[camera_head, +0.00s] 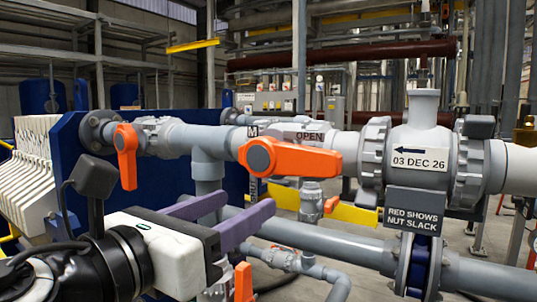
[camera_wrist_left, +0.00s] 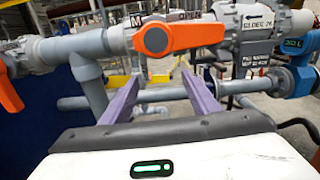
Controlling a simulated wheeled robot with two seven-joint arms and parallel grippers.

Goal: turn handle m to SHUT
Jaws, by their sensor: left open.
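Handle m (camera_head: 300,160) is an orange lever on a grey valve in the horizontal pipe, beside a small "M" tag (camera_head: 252,131). It lies along the pipe with its free end to the right, under the word OPEN (camera_head: 310,137). It also shows in the left wrist view (camera_wrist_left: 178,37), beyond the fingers. My left gripper (camera_head: 248,204) has two purple fingers, open and empty, below and in front of the handle and apart from it. The fingers also show in the left wrist view (camera_wrist_left: 160,80). The right gripper is not in view.
Another orange handle (camera_head: 126,156) hangs down on the left, and a smaller one (camera_head: 243,282) sits low near my gripper. A grey valve body with a date tag (camera_head: 422,160) and a "RED SHOWS NUT SLACK" sign (camera_head: 412,219) stand right. A lower grey pipe (camera_head: 340,250) runs beneath.

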